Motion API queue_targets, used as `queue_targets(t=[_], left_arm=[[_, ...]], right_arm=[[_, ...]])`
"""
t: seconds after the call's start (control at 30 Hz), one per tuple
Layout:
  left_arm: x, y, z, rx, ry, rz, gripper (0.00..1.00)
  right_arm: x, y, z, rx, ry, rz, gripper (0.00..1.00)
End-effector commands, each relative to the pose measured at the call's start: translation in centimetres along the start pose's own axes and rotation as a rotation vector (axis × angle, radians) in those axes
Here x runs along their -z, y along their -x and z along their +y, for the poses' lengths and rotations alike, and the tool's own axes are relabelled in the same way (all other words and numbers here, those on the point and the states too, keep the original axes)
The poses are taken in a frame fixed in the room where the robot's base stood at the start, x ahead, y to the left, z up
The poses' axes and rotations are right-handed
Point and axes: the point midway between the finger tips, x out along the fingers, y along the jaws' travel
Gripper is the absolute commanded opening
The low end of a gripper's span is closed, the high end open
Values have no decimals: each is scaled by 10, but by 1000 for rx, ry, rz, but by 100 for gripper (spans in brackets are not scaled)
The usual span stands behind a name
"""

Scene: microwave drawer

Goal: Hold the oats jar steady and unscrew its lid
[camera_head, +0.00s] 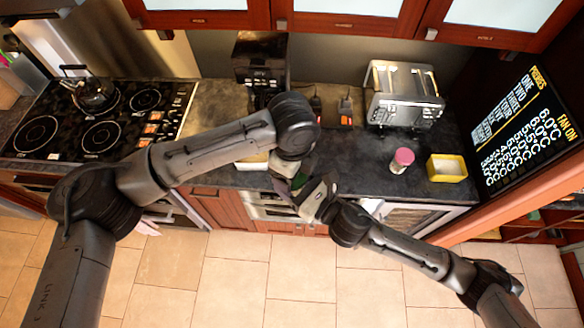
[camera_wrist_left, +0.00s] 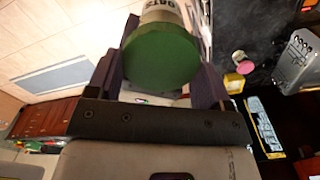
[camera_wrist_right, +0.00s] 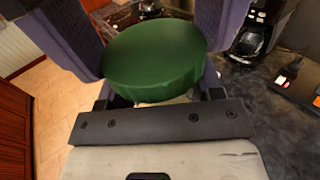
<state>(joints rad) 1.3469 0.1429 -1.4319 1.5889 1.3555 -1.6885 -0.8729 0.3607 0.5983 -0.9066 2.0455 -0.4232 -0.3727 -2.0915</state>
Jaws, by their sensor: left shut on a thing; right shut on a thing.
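The oats jar is held between my two grippers. In the left wrist view its pale body (camera_wrist_left: 163,12) carries an upside-down OATS label, with a green round end (camera_wrist_left: 160,55) facing the camera. My left gripper (camera_wrist_left: 168,62) is shut on the jar, its fingers either side of that end. In the right wrist view, a green disc (camera_wrist_right: 155,60), seemingly the lid, sits between the fingers of my right gripper (camera_wrist_right: 158,88). In the head view my left gripper (camera_head: 283,168) and right gripper (camera_head: 313,190) meet there, hiding most of the jar. I cannot tell whether the lid has turned.
The dark counter (camera_head: 350,165) lies behind the grippers. On it stand a pink-topped shaker (camera_head: 402,158), a yellow container (camera_head: 447,168), a toaster (camera_head: 404,92) and a coffee maker (camera_head: 260,62). A stove (camera_head: 100,118) is at left, and the tiled floor (camera_head: 250,275) is open in front.

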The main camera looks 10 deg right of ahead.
Motion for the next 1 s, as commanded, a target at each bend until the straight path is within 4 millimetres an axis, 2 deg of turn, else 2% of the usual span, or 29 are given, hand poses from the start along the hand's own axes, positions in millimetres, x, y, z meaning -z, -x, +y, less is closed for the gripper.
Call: queue_targets(t=[0.03,0.83,1.0], left_arm=[[5,2,-5,18,91,13,45],[-6,4,-5,-1,1816,33,47],[-7,4,-3,-6,2190,34,44]], right_arm=[[-2,0,12,-28,-7,-9,0],[-1,1,12,-28,-7,-8,0],[0,1,12,-26,-6,-7,0]])
